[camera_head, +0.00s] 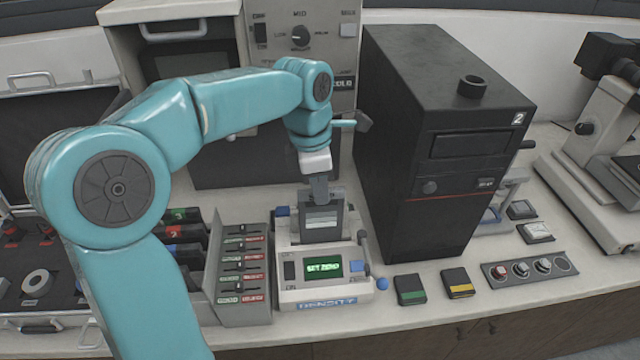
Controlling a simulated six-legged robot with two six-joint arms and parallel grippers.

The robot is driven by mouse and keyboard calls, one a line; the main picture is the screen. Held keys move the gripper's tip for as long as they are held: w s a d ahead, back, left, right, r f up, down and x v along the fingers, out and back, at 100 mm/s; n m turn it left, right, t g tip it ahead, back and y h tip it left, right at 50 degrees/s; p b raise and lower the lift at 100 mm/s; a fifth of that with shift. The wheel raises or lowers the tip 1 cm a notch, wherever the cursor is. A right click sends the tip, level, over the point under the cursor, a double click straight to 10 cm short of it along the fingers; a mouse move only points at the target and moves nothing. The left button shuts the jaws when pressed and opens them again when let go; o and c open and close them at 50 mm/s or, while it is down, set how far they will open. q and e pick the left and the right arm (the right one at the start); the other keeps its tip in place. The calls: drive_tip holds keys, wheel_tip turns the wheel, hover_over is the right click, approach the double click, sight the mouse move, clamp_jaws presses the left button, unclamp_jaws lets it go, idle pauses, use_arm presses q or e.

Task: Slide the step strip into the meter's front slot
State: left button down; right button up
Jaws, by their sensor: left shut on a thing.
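The density meter (290,297) is a small white unit on the bench with a green "SET ZERO" display and a blue "DENSITY" label at its front. My left gripper (320,192) points down just above and behind the display. It is shut on a flat grey piece, which looks like the step strip (322,222), with a dark frame and lighter bands. The strip stands roughly upright over the meter's rear part. I cannot tell whether its lower edge is inside the slot, as the slot is not clearly visible. My right gripper is not in view.
A tall black case (440,150) stands close on the right of the meter. A grey slider panel (240,312) is close on the left. Green (409,290) and yellow-striped (458,283) blocks lie to the right. A microscope (600,130) stands at far right.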

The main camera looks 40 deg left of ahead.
use_arm(q)
drive_tip(key=shift+f+b, duration=1.2)
drive_tip(key=shift+f, duration=0.45)
drive_tip(key=c, duration=1)
unclamp_jaws()
drive_tip(key=shift+c, duration=0.2)
drive_tip(key=shift+r, duration=0.15)
wheel_tip(320, 180, up, 16)
drive_tip(key=s+a+p, duration=0.1)
drive_tip(key=p, duration=0.1)
drive_tip(key=shift+s+a+p, duration=0.2)
drive_tip(key=shift+s+p, duration=0.05)
drive_tip(key=shift+p, duration=0.15)
drive_tip(key=shift+s, duration=0.1)
